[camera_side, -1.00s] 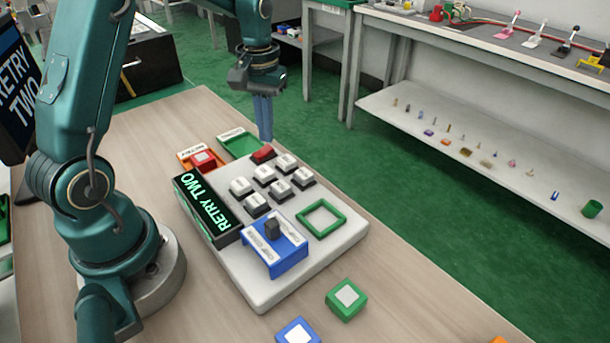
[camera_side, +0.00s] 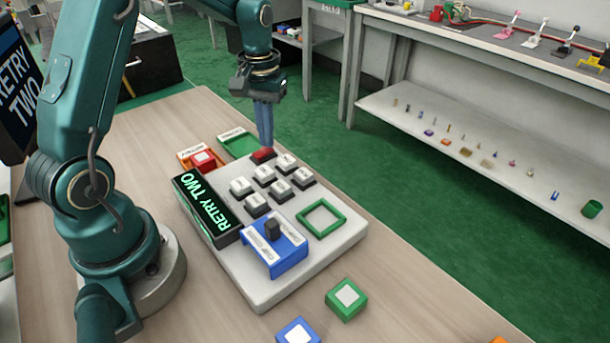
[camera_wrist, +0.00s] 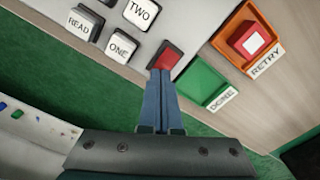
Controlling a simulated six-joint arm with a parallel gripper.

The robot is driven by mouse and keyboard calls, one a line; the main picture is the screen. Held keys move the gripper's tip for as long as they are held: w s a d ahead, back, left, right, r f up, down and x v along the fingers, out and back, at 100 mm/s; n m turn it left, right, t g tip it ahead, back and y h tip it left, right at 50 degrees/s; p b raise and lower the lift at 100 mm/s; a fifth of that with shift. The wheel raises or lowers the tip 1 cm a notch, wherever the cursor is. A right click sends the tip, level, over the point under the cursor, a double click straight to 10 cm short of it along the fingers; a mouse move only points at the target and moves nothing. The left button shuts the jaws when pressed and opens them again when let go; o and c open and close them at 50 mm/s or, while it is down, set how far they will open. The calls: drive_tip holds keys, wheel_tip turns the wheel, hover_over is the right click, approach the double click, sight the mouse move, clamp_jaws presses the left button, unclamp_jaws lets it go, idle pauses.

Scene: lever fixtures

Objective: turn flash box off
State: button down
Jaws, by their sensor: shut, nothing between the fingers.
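The light grey panel (camera_side: 268,287) lies on the wooden table, with a black display (camera_side: 205,207) reading "RETRY TWO", several white keys (camera_side: 264,174) and a red button (camera_side: 263,155) at its far corner. A blue block (camera_side: 281,262) with a dark knob (camera_side: 272,229) is at its near side; which part is called the flash box I cannot tell. My gripper (camera_side: 264,145) is shut, pointing down, its tips at the red button. In the wrist view the fingertips (camera_wrist: 162,76) meet the lower edge of the red button (camera_wrist: 167,58); whether it is pressed I cannot tell.
A green tray (camera_side: 238,145) labelled DONE and an orange RETRY tray (camera_wrist: 218,40) holding a red block (camera_wrist: 249,38) sit beside the panel. A green frame (camera_side: 343,217) is on the panel. A green block (camera_side: 345,300) and a blue block (camera_side: 298,332) lie in front.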

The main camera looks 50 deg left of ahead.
drive_tip(key=shift+f, duration=0.35)
drive_tip(key=shift+r, duration=3.55)
drive_tip(key=shift+d, duration=0.1)
